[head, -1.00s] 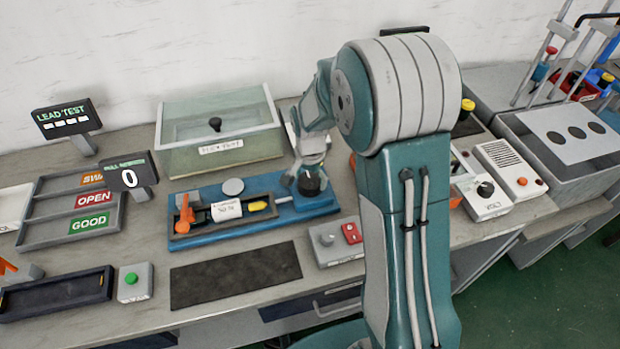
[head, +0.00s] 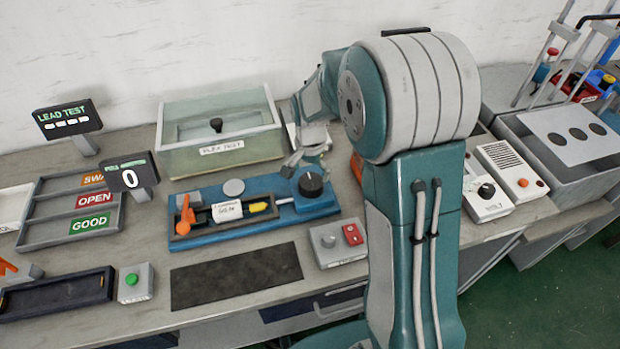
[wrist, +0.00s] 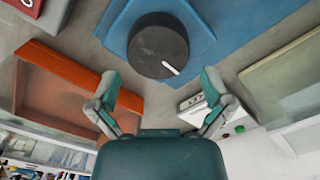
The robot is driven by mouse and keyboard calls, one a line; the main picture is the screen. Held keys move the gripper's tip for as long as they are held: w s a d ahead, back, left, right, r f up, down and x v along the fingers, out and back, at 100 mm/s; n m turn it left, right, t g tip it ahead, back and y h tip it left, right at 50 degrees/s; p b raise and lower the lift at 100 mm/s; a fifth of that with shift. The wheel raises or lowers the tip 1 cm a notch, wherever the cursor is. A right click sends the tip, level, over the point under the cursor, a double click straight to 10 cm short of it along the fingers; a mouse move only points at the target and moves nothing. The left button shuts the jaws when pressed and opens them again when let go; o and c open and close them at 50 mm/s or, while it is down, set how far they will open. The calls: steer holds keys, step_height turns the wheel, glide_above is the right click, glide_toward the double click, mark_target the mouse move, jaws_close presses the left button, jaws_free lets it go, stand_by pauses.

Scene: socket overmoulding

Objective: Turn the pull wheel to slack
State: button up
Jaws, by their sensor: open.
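The pull wheel is a round black knob (head: 310,184) with a white pointer line, on the right end of the blue pull fixture (head: 285,212). In the wrist view the wheel (wrist: 158,45) sits ahead of my fingers, its pointer towards the lower right of the picture. My gripper (head: 303,160) is just behind the wheel in the head view. In the wrist view my gripper (wrist: 160,90) has its fingers wide apart, empty, and clear of the wheel. The display (head: 130,178) reads 0.
A clear-lidded flex test box (head: 218,150) stands behind. An orange-rimmed tray (wrist: 70,90) lies beside my fingers.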

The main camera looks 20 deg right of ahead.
mark_target(310, 181)
step_height(310, 181, up, 9)
steer(key=shift+f, duration=0.15)
stand_by(0.4)
steer(key=s+r+n+t, duration=0.2)
steer(key=s+r+n, duration=0.2)
steer(key=s, duration=0.7)
steer(key=s+r+n+t, duration=0.3)
steer(key=s+r, duration=0.3)
steer(key=s, duration=0.6)
steer(key=shift+r+n+t, duration=0.25)
steer(key=shift+n+t, duration=0.05)
steer(key=shift+n, duration=0.6)
